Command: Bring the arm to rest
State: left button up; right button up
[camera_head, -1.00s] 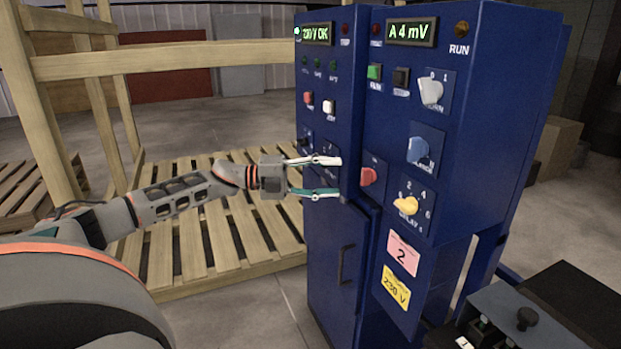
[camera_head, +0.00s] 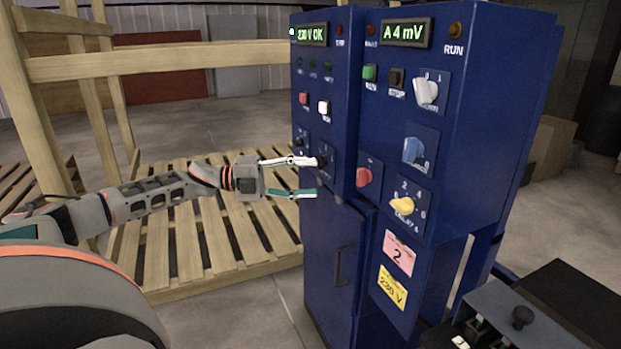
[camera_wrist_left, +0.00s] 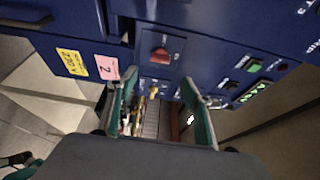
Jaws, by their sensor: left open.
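My left gripper (camera_head: 306,177) reaches in from the left in the head view. Its two fingers are spread apart with nothing between them, in front of the left part of the blue cabinet (camera_head: 330,260). Whether a fingertip touches the panel I cannot tell. In the left wrist view the open fingers (camera_wrist_left: 160,105) frame part of the scene beyond, and the red switch (camera_wrist_left: 160,54) shows above them. In the head view the red switch (camera_head: 368,176) is right of the gripper, clear of the fingers.
The cabinet carries a yellow knob (camera_head: 403,205), a blue knob (camera_head: 414,150), a white knob (camera_head: 426,92) and lit displays (camera_head: 406,32). A wooden pallet frame (camera_head: 165,235) stands behind my arm. Floor shows between pallet and cabinet.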

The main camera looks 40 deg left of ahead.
pick_arm(q)
jog(key=s+d+f+n+t+y+p, duration=0.1)
jog(key=s+d+f+n+y, duration=0.2)
jog(key=f, duration=0.6)
jog(key=s+d+f+n+t+y+p, duration=0.1)
jog(key=s+d+f+n+p, duration=0.15)
jog(key=d+f+n, duration=0.45)
jog(key=s+d+f+n+t+y+p, duration=0.1)
jog(key=s+d+f+n+y, duration=0.2)
jog(key=f, duration=0.7)
jog(key=s+d+f+n+g+y+p, duration=0.1)
jog(key=s+d+f+n+g, duration=0.1)
jog(key=s+d+f+n, duration=0.3)
jog(key=s+d+f+n+g+y+p, duration=0.2)
jog(key=s+d+f+n, duration=0.3)
jog(key=s+d, duration=0.8)
notch_tip(320, 180, down, 2)
jog(key=shift+s+d+g, duration=0.2)
jog(key=shift+d+g, duration=0.1)
jog(key=shift+g, duration=0.4)
pick_arm(e)
jog(key=shift+m, duration=0.3)
jog(key=r, duration=0.1)
jog(key=a+r, duration=0.1)
jog(key=r, duration=0.3)
jog(key=shift+s+a, duration=0.2)
jog(key=shift+s, duration=0.15)
jog(key=shift+w+r, duration=0.2)
jog(key=shift+r, duration=0.1)
